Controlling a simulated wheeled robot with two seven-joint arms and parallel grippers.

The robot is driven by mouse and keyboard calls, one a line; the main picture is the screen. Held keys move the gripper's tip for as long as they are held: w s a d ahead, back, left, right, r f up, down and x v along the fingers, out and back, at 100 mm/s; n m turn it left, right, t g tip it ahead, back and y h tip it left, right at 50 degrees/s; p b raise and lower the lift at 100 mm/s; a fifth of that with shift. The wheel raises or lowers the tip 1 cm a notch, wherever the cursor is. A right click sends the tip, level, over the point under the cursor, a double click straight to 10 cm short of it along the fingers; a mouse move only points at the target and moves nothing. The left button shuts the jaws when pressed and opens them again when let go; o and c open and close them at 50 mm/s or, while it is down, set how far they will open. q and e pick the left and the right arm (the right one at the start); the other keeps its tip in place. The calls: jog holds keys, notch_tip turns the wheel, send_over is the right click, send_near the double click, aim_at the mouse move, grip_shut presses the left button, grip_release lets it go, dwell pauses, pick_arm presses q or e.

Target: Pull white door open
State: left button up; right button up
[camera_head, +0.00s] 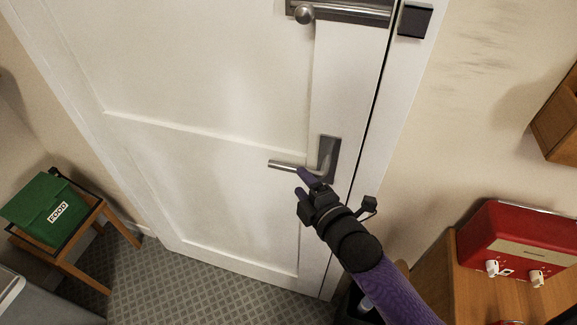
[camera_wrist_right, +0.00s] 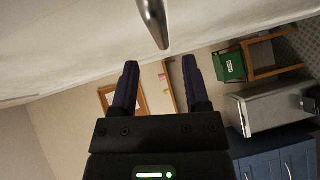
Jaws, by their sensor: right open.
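The white door (camera_head: 210,85) fills the middle of the head view and looks shut in its frame. Its metal lever handle (camera_head: 290,165) sticks out to the left from a plate near the right edge. The handle's end also shows at the top of the right wrist view (camera_wrist_right: 153,22), ahead of the fingertips. My right gripper (camera_head: 302,183) is open, just below the lever, with nothing between its fingers (camera_wrist_right: 160,75). Whether a finger touches the lever is not clear. My left gripper is not in view.
A metal latch (camera_head: 340,12) sits higher on the door. A red bread box (camera_head: 515,250) stands on a wooden surface at right. A green food box (camera_head: 45,208) rests on a small wooden table at left. Patterned grey floor (camera_head: 190,285) lies clear before the door.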

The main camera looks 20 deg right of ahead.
aim_at(291, 171)
jog(key=b+x, duration=0.1)
jog(key=x, duration=0.5)
jog(key=shift+w, duration=0.2)
jog(key=shift+c, duration=0.2)
grip_shut()
dwell(0.9)
